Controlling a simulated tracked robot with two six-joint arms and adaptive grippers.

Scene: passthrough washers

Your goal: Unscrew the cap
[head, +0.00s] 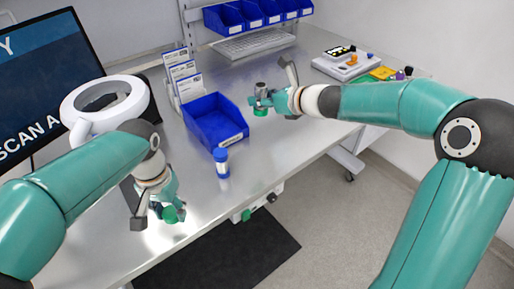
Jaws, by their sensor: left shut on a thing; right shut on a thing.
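The fingers hide much of both parts, and I cannot tell which piece is the cap. The two grippers are well apart. A small bottle with a blue cap (221,155) stands on the table between them, touched by neither.
A blue bin (218,124) stands mid-table behind the bottle. A white ring-shaped device (110,100) and a monitor (40,85) are at left. A keyboard (253,43), blue bins (255,14) and a small white device (347,64) are at the back. Table is clear around the bottle.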

